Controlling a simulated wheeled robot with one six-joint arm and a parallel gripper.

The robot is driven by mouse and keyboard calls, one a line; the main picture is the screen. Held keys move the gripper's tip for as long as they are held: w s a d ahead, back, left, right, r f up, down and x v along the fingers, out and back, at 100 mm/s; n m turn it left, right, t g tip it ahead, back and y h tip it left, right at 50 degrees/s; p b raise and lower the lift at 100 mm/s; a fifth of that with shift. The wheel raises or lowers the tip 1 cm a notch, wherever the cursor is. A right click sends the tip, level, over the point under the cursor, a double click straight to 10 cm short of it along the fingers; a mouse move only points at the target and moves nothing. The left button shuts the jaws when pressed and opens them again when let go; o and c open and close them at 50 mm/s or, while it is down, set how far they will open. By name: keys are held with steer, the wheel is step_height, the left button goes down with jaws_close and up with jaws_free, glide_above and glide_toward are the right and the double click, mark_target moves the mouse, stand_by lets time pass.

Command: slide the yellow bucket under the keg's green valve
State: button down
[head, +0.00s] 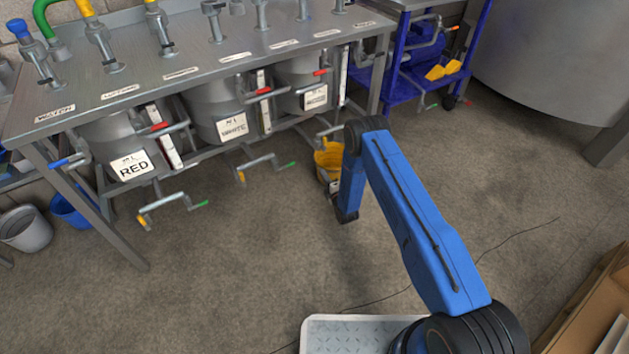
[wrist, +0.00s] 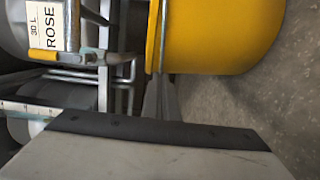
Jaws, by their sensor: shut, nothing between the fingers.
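The yellow bucket (head: 328,158) stands on the floor below the right end of the steel bench, partly hidden by my blue arm. In the wrist view the bucket (wrist: 215,35) is large at the top. My gripper (wrist: 160,98) is shut and empty, its fingertips close to the bucket's wall; I cannot tell if they touch. The head view mostly hides it behind the arm. Green-tipped valves show on the pipes below the RED keg (head: 201,204) and the WHITE keg (head: 291,165). The keg labelled ROSE (wrist: 48,25) is beside the bucket; no green valve shows there.
The steel bench (head: 180,70) has legs and low pipes on the bucket's left. A blue cart (head: 405,90) stands behind, with a large grey tank (head: 550,60) at the right. Grey and blue buckets (head: 70,210) sit far left. The floor in front is mostly clear.

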steer(key=w+d, duration=0.5)
steer(key=d, duration=0.1)
steer(key=shift+d, duration=0.2)
steer(key=shift+w, duration=0.1)
